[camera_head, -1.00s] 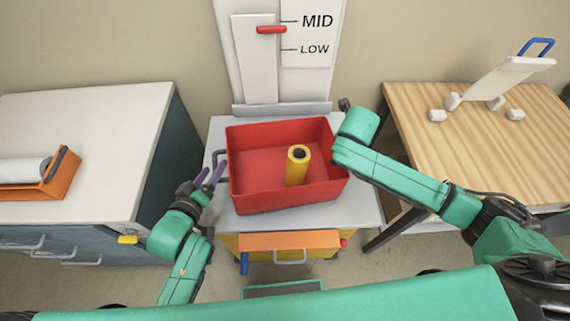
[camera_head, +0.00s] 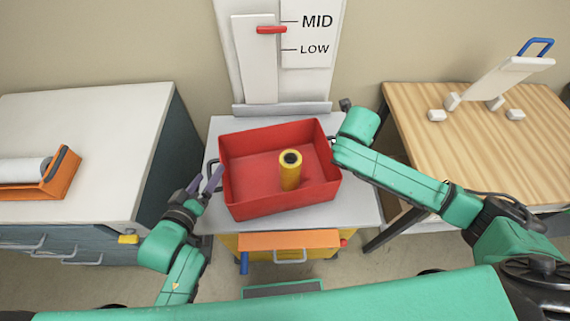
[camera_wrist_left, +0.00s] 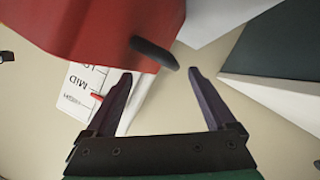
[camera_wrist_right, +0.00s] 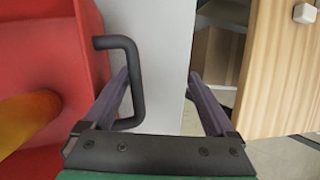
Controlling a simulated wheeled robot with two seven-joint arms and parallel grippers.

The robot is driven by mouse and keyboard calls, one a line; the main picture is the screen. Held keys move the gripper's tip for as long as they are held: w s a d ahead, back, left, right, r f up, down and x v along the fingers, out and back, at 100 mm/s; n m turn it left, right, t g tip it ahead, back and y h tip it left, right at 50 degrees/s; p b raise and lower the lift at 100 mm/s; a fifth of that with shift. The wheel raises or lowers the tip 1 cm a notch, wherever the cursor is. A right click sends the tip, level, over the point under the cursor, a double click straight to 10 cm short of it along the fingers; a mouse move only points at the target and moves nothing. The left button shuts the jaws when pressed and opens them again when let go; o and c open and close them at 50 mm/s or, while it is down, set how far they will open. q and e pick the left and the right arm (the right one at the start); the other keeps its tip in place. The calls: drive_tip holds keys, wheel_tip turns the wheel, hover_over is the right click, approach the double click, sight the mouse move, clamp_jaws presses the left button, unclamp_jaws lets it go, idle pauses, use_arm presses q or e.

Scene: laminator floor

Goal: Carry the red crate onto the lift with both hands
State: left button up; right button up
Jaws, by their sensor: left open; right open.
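The red crate (camera_head: 262,203) sits turned slightly on the grey top (camera_head: 352,212) of a yellow-bodied unit, below a board marked MID and LOW. A yellow roll (camera_head: 290,172) stands inside it. My left gripper (camera_head: 206,180) is open at the crate's left side. In the left wrist view, the crate's dark handle (camera_wrist_left: 155,53) shows just past the open fingertips (camera_wrist_left: 160,75). My right gripper (camera_wrist_right: 157,80) is open at the crate's right side. In the right wrist view, the dark handle (camera_wrist_right: 134,85) lies between its fingers, close to the left one. My right arm hides this handle in the head view.
A white-topped cabinet (camera_head: 90,135) with an orange holder (camera_head: 52,185) stands at left. A wooden table (camera_head: 470,155) with a white stand (camera_head: 495,80) is at right. The board (camera_head: 258,65) with a red marker (camera_head: 271,30) rises behind the crate.

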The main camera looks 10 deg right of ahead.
drive_tip(key=v, duration=1.2)
drive_tip(key=shift+a, duration=0.15)
